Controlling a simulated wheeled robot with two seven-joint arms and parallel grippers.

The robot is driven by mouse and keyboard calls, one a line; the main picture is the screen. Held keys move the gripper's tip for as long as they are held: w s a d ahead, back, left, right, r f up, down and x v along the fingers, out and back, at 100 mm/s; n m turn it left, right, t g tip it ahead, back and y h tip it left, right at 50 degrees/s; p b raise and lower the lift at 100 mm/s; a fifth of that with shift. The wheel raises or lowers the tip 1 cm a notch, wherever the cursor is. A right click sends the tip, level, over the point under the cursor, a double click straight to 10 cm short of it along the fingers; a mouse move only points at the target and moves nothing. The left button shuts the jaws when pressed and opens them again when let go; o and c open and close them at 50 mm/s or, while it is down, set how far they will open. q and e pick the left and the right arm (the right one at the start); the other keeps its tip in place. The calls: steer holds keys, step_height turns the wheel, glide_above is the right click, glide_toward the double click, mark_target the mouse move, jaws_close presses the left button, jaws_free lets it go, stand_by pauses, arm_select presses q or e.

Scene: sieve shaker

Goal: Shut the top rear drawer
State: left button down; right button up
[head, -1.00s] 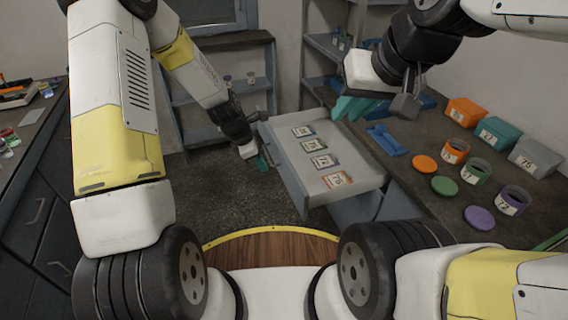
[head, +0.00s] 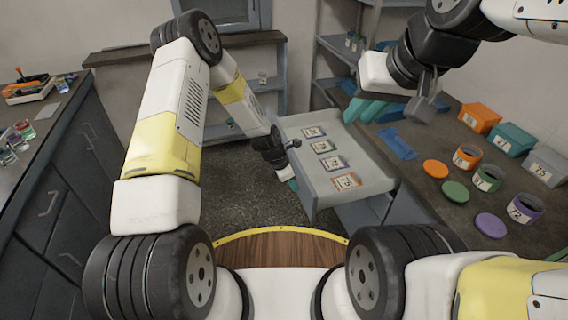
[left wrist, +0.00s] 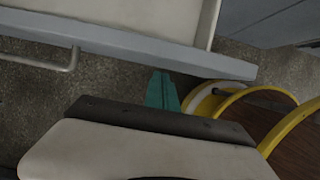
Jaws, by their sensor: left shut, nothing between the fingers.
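The open drawer (head: 378,181) juts out from under the right-hand counter, its pale tray holding a row of labelled cards (head: 330,163). My left gripper (head: 292,184) is shut and empty, low beside the drawer's outer front panel. In the left wrist view its teal fingertips (left wrist: 163,92) lie just below the drawer's front panel (left wrist: 130,45), close to its right end; I cannot tell if they touch. A bar handle (left wrist: 50,65) shows to their left. My right gripper (head: 372,109) hangs over the right-hand counter, away from the drawer; its finger gap is unclear.
The right-hand counter (head: 455,205) carries open jars, coloured lids, lidded boxes (head: 480,118) and a blue piece (head: 397,143). Shelves stand behind. A dark cabinet (head: 60,190) lines the left. Speckled floor (head: 245,190) is clear left of the drawer.

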arm_select(q)
steer(key=shift+w+d, duration=0.1)
steer(key=shift+d, duration=0.25)
